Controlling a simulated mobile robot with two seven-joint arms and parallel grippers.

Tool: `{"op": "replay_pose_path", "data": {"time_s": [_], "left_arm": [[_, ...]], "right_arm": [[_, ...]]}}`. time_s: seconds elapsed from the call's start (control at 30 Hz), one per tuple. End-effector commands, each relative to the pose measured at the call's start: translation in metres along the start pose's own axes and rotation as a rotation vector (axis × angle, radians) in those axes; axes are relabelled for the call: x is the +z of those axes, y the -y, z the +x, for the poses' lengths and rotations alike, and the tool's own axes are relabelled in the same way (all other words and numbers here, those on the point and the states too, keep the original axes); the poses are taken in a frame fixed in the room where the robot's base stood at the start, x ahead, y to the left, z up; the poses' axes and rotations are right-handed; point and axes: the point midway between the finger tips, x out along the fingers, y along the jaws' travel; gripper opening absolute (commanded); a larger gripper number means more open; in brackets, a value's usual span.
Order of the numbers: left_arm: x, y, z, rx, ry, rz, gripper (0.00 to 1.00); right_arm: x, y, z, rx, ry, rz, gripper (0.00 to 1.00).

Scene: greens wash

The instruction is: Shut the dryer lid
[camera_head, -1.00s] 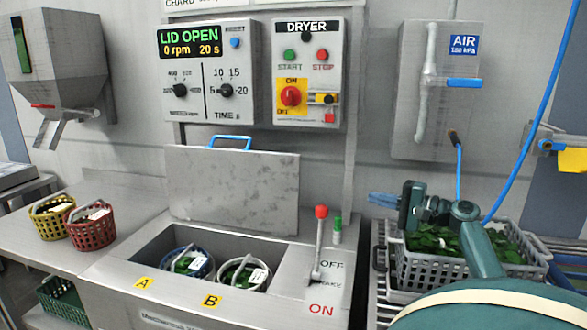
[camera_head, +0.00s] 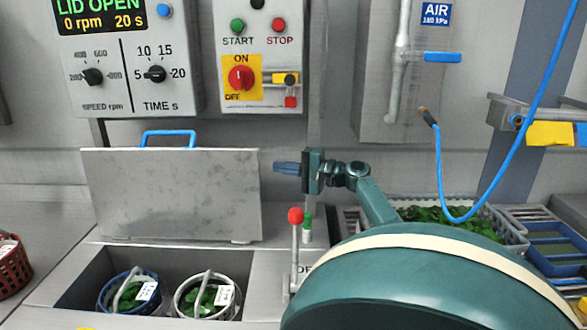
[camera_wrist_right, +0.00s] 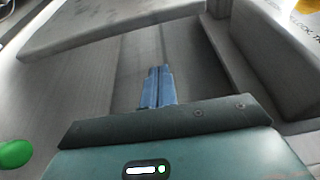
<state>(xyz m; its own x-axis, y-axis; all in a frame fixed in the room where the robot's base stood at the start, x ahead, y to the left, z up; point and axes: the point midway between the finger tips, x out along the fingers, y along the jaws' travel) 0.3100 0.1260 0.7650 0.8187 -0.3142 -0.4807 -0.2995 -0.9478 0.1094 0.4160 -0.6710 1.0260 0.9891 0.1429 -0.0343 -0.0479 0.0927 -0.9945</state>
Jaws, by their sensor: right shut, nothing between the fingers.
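The dryer lid (camera_head: 175,192) is a grey metal plate with a blue handle (camera_head: 168,134) on its upper edge. It stands raised behind the open dryer well, and the display reads LID OPEN. Two baskets of greens, one blue-rimmed (camera_head: 128,290) and one white-rimmed (camera_head: 207,295), sit in the well. My right gripper (camera_head: 277,167) is shut and empty, just right of the lid and apart from it in the head view. Its blue fingers (camera_wrist_right: 157,88) show in the right wrist view, with a grey plate's edge at upper left. My left gripper is not in view.
A lever with a red knob (camera_head: 295,215) and a green button (camera_head: 307,222) stand below my right gripper. The control panel (camera_head: 262,60) hangs above. A crate of greens (camera_head: 430,214) and a blue hose (camera_head: 441,185) are to the right.

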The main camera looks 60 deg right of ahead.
Motion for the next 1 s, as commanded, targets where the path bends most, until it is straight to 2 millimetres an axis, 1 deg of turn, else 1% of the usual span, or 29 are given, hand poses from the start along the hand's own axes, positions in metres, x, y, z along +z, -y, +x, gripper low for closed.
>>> {"op": "replay_pose_path", "data": {"time_s": [0.03, 0.1, 0.3, 0.4, 0.67, 0.8, 1.0], "left_arm": [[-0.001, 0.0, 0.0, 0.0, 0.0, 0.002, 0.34], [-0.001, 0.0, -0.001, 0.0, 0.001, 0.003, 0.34], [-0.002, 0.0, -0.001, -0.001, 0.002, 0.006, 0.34], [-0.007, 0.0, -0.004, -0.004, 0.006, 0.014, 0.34], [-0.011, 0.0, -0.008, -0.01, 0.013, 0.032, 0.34], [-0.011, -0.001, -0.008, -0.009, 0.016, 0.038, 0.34], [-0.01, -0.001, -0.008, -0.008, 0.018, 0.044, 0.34]], "right_arm": [[0.0, 0.002, 0.009, -0.001, 0.002, -0.001, 0.0], [0.0, 0.001, 0.021, 0.0, 0.0, 0.0, 0.0], [0.0, 0.002, 0.047, -0.001, -0.001, -0.001, 0.0], [0.011, 0.001, 0.041, 0.004, 0.001, -0.001, 0.0], [0.032, 0.001, 0.034, 0.002, 0.001, 0.001, 0.0], [0.037, 0.0, 0.032, 0.001, 0.0, 0.0, 0.0], [0.038, 0.0, 0.031, 0.0, 0.0, 0.0, 0.0]]}}
